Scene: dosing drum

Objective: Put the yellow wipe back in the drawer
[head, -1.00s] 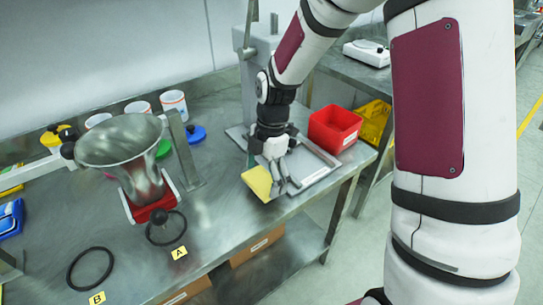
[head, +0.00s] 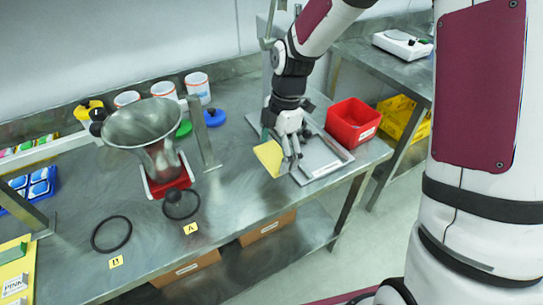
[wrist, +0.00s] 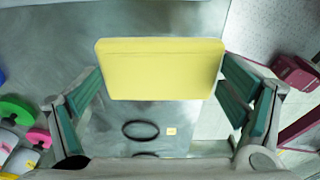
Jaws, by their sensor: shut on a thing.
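The yellow wipe (head: 267,156) is a flat, stiff-looking rectangle held above the right part of the steel bench. In the wrist view the wipe (wrist: 160,72) spans the gap between the two green-padded fingers. My gripper (head: 287,160) is shut on it; the fingers also show in the wrist view (wrist: 163,98). Two brown fronts with white labels, one on the right (head: 267,228) and one on the left (head: 187,269), sit under the bench top. I cannot tell whether either is the drawer, and neither looks open.
A grey tray (head: 318,174) lies below my gripper, with a red bin (head: 352,122) to its right. A steel hopper (head: 145,122) stands left. Black rings lie by labels A (head: 190,229) and B (head: 116,262). The bench's front middle is clear.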

